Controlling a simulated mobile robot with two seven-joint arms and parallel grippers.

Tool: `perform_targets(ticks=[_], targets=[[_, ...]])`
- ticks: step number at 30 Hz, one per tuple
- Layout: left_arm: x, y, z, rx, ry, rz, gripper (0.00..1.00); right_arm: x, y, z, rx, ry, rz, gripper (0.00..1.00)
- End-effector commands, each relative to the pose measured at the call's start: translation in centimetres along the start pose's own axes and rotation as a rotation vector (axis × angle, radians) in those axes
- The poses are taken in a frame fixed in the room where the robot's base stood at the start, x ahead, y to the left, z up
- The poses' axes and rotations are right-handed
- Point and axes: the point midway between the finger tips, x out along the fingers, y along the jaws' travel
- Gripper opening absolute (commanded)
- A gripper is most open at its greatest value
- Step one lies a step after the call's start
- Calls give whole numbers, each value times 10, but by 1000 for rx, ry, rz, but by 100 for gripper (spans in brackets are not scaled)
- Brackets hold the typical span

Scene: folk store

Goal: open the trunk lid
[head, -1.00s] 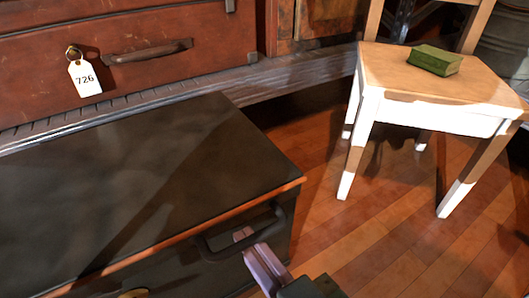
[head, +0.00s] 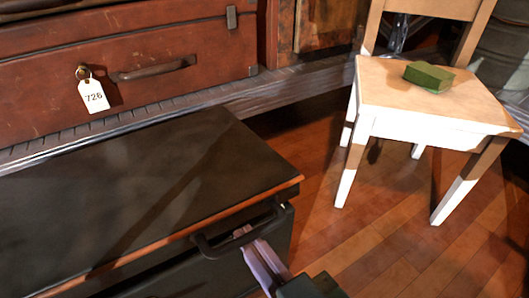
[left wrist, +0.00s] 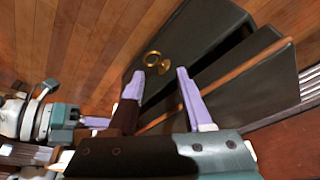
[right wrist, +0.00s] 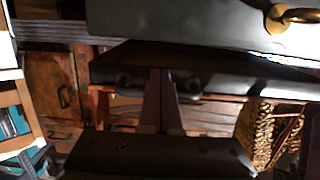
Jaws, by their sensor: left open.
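The black trunk (head: 265,240) stands at the lower left of the head view. Its lid (head: 130,175) has an orange-brown front edge and a dark handle (head: 215,248). A dark gap (left wrist: 232,42) between lid and front panel shows in the left wrist view, so the lid is slightly raised. The right wrist view also shows these fingers (right wrist: 162,75) between the handle's mounts. My left gripper (left wrist: 162,72) is open and empty near the brass ring (left wrist: 152,58) on the trunk's front.
A white-and-wood chair (head: 385,85) with a green box (head: 428,77) stands to the right. The wooden floor (head: 390,245) between trunk and chair is clear.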

Motion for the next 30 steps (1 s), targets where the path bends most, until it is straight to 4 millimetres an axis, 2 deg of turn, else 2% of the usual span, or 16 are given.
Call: perform_targets(ticks=[2, 14, 24, 30], targets=[[-7, 0, -2, -1, 0, 1, 50, -1, 0, -9, 0, 4, -1, 0], [-8, 0, -2, 0, 0, 0, 50, -1, 0, -9, 0, 4, -1, 0], [-29, -3, -9, 8, -1, -7, 50, -3, 0, -32, 0, 4, -1, 0], [-31, -4, -10, 9, -1, -7, 50, -2, 0, -34, 0, 3, -1, 0]])
